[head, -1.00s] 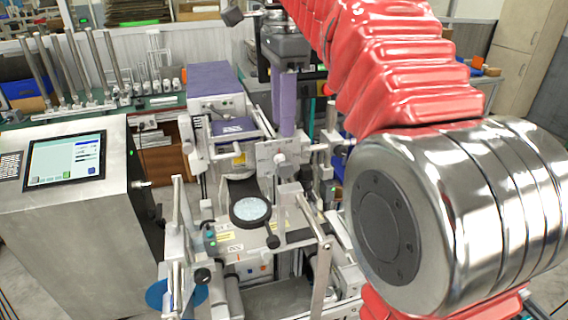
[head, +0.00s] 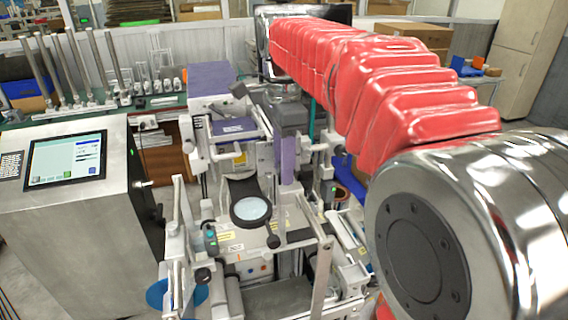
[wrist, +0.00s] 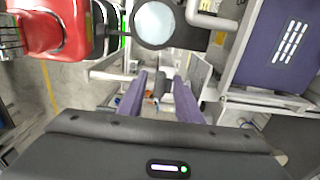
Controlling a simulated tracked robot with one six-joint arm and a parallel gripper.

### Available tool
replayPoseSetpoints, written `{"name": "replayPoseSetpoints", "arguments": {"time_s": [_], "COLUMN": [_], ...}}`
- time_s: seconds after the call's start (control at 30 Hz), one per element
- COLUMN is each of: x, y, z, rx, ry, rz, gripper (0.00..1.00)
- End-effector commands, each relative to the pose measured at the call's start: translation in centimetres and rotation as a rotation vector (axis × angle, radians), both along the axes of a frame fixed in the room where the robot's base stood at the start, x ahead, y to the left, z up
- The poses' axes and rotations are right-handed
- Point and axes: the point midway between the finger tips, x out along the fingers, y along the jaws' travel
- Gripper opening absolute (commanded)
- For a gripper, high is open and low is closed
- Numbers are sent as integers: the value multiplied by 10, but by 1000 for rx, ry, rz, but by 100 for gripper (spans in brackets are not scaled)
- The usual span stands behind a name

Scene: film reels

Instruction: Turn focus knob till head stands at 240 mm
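The machine with the head (head: 250,209), which carries a round pale lens in a black ring, stands at the centre of the head view. The lens also shows at the top of the wrist view (wrist: 153,25). My gripper (head: 287,180) points down over the machine, right of and above the lens in the picture. In the wrist view its two purple fingers (wrist: 160,80) are apart. A dark, short cylinder (wrist: 160,84), perhaps the focus knob, appears between them; I cannot tell whether they touch it. No millimetre scale is readable.
A steel console with a touchscreen (head: 65,160) stands at the left; its text is too small to read. A purple-topped box (head: 208,80) is behind the machine. Metal posts and rails surround the lens closely. A green bench (head: 165,101) is at the back left.

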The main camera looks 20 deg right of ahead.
Motion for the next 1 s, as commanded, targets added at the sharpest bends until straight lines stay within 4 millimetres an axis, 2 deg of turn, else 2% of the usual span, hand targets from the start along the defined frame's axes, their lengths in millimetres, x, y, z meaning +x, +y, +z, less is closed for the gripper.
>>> {"name": "replayPoseSetpoints", "arguments": {"time_s": [0.27,0.73,1.0], "x": [0,-1,-3], "y": [0,0,-1], "z": [-1,-1,-2], "rx": [0,0,7], "ry": [-1,5,8], "rz": [-1,-1,-2], "gripper": [32,0,0]}}
